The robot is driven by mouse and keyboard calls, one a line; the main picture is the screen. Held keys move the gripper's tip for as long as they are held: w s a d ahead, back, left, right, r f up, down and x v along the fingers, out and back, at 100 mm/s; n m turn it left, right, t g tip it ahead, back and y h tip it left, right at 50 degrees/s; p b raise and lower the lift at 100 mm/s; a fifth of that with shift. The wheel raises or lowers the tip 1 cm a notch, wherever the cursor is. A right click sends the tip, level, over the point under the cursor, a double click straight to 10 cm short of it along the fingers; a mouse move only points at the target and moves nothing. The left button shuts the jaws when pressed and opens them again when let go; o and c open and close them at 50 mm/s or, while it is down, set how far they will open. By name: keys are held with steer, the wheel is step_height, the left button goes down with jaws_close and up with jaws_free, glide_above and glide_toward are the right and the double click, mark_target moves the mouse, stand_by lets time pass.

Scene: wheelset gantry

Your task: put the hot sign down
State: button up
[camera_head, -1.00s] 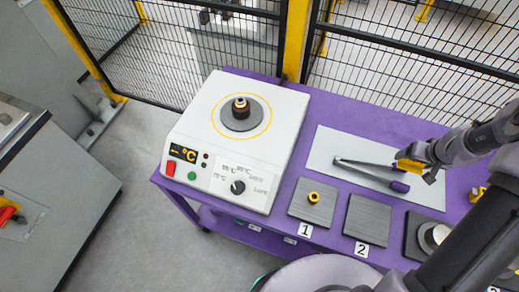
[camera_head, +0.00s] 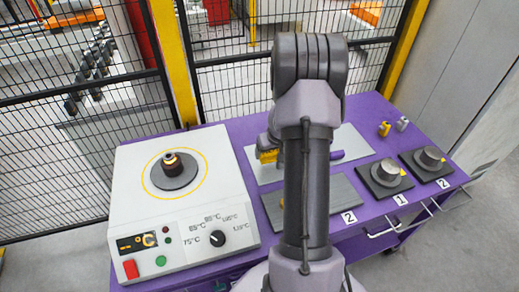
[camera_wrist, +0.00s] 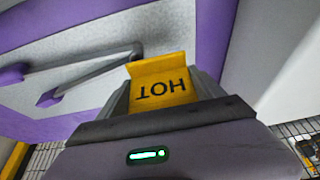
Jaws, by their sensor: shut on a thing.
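The yellow hot sign (camera_wrist: 165,92) shows in the wrist view between the fingers of my gripper (camera_wrist: 163,88), its letters HOT upside down. My gripper is shut on it. In the head view my gripper (camera_head: 266,148) is partly hidden by my own arm, with the yellow sign (camera_head: 268,156) just below it, over the left part of the white plate (camera_head: 350,143). I cannot tell whether the sign touches the plate.
The white heater (camera_head: 131,195) with a ring on its round plate stands at left on the purple table. Tongs (camera_wrist: 95,75) lie on the white plate. Grey pads (camera_head: 343,190) lie in front. Metal cylinders (camera_head: 386,169) and small yellow and grey pieces (camera_head: 384,129) stand at right. Mesh fence (camera_head: 60,150) runs behind.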

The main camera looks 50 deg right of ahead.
steer(key=w, duration=0.4)
steer(key=shift+f+p, duration=0.25)
steer(key=shift+p, duration=0.15)
steer(key=shift+f+b, duration=1.2)
steer(key=shift+f, duration=0.75)
steer(key=o, duration=1.4)
steer(key=shift+c, duration=0.2)
steer(key=shift+r, duration=0.1)
